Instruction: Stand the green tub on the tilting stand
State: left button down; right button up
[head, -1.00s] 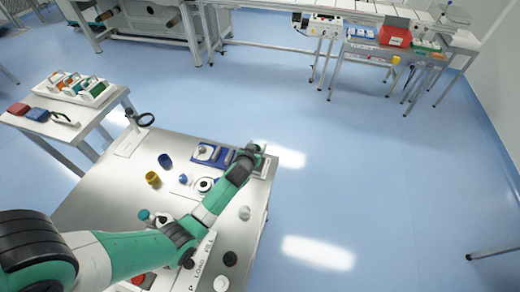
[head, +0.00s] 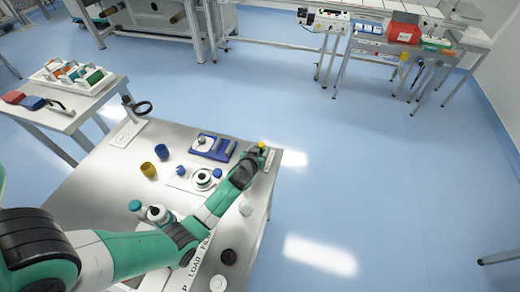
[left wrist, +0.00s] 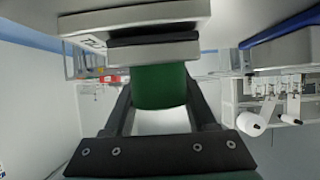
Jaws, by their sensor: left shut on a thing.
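In the left wrist view the green tub (left wrist: 160,86) sits between the two fingers of my left gripper (left wrist: 158,100), which is shut on it. Stacked pale plates with a dark layer between them, apparently the tilting stand (left wrist: 150,54), show against the tub's upper edge in that picture; I cannot tell whether they touch. In the head view my left gripper (head: 257,153) is at the table's far right corner, with a pale block beside it. A small yellow spot (head: 262,144) shows at the gripper. The tub cannot be made out in the head view. My right gripper is not in view.
A blue tray (head: 212,148) lies left of the gripper. A yellow cup (head: 148,170) and a blue cup (head: 161,151) stand mid-table. Bottles (head: 157,213) are close to my left arm. A magnifier (head: 140,107) stands at the back left. Open floor lies to the right.

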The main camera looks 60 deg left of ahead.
pick_arm(q)
grip_release()
dwell(0.5)
notch_tip(320, 180, up, 7)
jog(key=p, duration=0.6)
dwell(0.3)
dwell(0.9)
